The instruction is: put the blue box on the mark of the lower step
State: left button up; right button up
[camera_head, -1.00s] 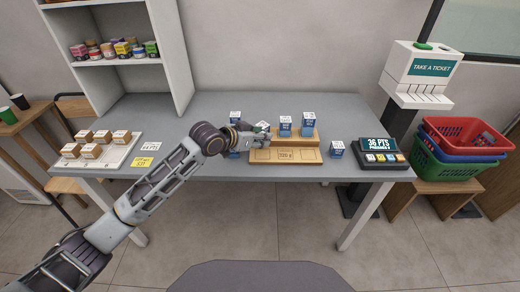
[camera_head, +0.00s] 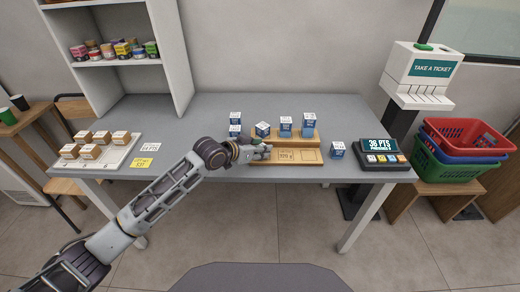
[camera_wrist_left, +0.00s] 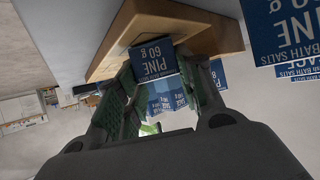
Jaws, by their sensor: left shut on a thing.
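My left gripper (camera_head: 264,152) is at the left part of the wooden stepped stand, over or beside the lower step (camera_head: 312,157). It is shut on a blue box (camera_wrist_left: 155,62) marked PINE 60 g, which shows between the fingertips in the left wrist view. In the head view my gripper hides this box. The lower step has a printed mark (camera_head: 286,155) on its face or top; contact between the box and the step cannot be told. Several blue-and-white boxes stand along the upper step, including one turned at an angle (camera_head: 263,129). My right gripper is not in view.
Two blue boxes (camera_head: 235,119) stand left of the stand, and one (camera_head: 338,149) stands to its right. A tray (camera_head: 100,149) of brown-and-white boxes lies at the left. The desk between is mostly clear.

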pick_arm(q)
jog(key=shift+f, duration=0.1)
jog(key=o, duration=1)
jog(key=shift+s+a+r, duration=0.35)
jog(key=shift+a+r, duration=0.05)
jog(key=shift+r, duration=0.05)
jog(key=v, duration=0.3)
jog(key=shift+s+a+r+p, duration=0.1)
jog(key=shift+s+a+p, duration=0.1)
jog(key=shift+p, duration=0.2)
jog(key=v, duration=0.7)
jog(key=shift+s+p, duration=0.1)
jog(key=shift+p, duration=0.25)
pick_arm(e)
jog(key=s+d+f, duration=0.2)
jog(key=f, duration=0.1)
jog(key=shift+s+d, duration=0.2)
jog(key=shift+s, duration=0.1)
